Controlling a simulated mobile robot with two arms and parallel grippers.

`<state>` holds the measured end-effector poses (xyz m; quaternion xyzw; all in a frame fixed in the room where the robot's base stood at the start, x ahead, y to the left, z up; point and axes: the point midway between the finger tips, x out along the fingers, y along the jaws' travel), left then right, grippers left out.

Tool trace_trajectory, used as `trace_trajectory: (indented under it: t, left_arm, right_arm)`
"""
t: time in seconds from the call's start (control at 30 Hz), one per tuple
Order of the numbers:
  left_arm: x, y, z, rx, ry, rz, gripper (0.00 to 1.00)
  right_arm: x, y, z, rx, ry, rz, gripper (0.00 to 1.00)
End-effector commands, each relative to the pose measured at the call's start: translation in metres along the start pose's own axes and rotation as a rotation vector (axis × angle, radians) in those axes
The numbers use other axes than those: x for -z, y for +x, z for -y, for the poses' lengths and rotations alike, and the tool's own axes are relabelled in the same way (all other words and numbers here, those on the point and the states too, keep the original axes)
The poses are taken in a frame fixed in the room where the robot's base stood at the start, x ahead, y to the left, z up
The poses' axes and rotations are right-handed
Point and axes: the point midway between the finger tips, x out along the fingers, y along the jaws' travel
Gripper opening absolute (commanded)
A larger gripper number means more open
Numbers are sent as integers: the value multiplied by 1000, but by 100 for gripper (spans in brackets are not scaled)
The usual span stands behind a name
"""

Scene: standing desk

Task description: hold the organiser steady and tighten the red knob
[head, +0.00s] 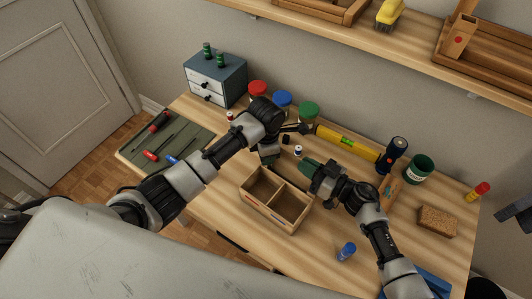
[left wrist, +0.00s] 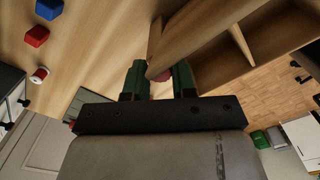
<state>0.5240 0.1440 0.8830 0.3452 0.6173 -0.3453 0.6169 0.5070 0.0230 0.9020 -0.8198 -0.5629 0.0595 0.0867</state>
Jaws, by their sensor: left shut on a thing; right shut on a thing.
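The wooden organiser (head: 267,219), an open box with two compartments, stands on the desk in the middle of the head view. It fills the upper right of the left wrist view (left wrist: 245,45). In the head view the left arm hides the knob. My right gripper (head: 306,169) is at the organiser's back right corner, shut on the organiser; its hand hides the exact contact.
A tool mat (head: 190,126) lies left.

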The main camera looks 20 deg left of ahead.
Motion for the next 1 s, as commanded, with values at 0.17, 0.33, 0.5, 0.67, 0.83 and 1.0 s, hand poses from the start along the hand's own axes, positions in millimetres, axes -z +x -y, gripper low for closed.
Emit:
trace_trajectory:
  t: [0.17, 0.33, 0.5, 0.67, 0.83, 1.0]
  left_arm:
    - [0, 0, 1, 2, 156, 1, 2]
    - [0, 0, 0, 1, 319, 1, 2]
    - [0, 0, 0, 1, 394, 1, 2]
    - [0, 0, 0, 1, 398, 1, 2]
    - [0, 0, 0, 1, 397, 1, 33]
    - [0, 0, 0, 1, 396, 0, 52]
  right_arm:
    - [0, 0, 0, 0, 1, 1, 0]
    - [0, 0, 0, -2, 2, 0, 0]
    - [0, 0, -1, -3, 3, 0, 0]
    - [-1, 0, -1, -4, 3, 0, 0]
    - [-1, -1, -1, -4, 3, 1, 0]
    - [-1, 0, -1, -3, 2, 1, 0]
